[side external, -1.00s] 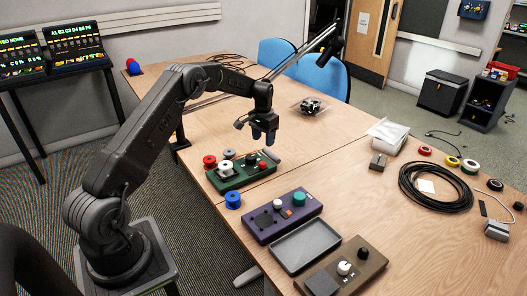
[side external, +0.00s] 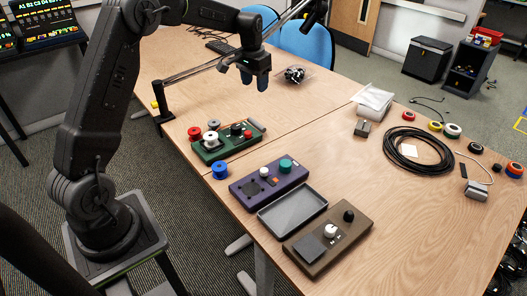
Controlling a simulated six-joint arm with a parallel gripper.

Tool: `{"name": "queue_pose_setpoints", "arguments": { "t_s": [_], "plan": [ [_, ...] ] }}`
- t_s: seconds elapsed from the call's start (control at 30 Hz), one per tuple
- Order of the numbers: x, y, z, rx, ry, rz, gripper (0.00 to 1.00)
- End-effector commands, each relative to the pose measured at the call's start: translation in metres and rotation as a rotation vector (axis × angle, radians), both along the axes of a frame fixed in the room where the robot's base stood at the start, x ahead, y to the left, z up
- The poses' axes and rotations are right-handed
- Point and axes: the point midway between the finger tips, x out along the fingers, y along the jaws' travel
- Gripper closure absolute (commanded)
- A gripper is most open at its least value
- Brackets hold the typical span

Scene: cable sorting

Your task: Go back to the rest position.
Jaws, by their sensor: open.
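My gripper (side external: 255,80) hangs in the air above the table, pointing down. It is open and nothing shows between its fingers. It is above and behind the green box (side external: 228,142), apart from it. The green box carries a white spool and small knobs on top. My arm rises on the left of the view and bends over at the top, where the frame cuts off part of it.
A purple box (side external: 268,184), a grey tray (side external: 292,209) and a brown box (side external: 328,238) stand along the near edge. A blue spool (side external: 220,170) sits by the green box. A black cable coil (side external: 417,149) lies right. The middle table is clear.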

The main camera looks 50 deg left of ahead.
Motion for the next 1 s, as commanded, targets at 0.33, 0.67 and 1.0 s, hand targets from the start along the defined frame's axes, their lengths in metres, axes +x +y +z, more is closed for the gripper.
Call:
{"name": "queue_pose_setpoints", "arguments": {
  "t_s": [0.33,0.67,1.0],
  "plan": [
    [-0.097,-0.113,0.101,0.036,-0.150,-0.074,0.46],
    [-0.220,-0.187,0.120,0.035,-0.294,-0.141,0.46],
    [-0.299,-0.215,0.093,0.016,-0.389,-0.182,0.46]
  ]
}}
